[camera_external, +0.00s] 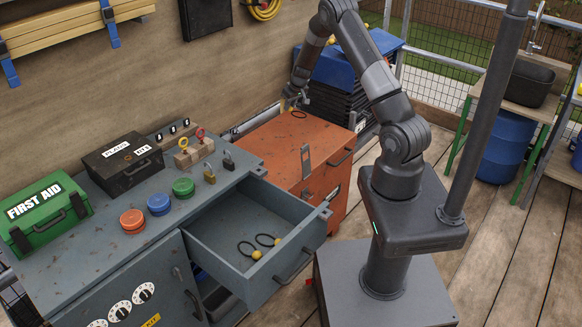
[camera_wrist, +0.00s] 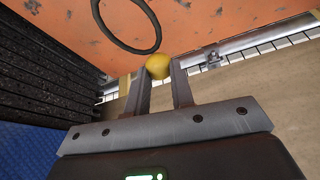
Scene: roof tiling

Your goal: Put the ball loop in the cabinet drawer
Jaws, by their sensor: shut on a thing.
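My gripper (camera_external: 291,100) is over the back edge of the orange cabinet top. In the wrist view the gripper (camera_wrist: 160,76) is shut on the yellow ball of a ball loop (camera_wrist: 158,66). Its black loop stretches away from the fingers against the orange surface. In the external view this loop (camera_external: 299,115) shows beside the fingers, and its ball is hard to make out. The grey cabinet drawer (camera_external: 222,234) is pulled open. Two other ball loops (camera_external: 256,254) with yellow balls lie inside it.
The drawer's interior has free room.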

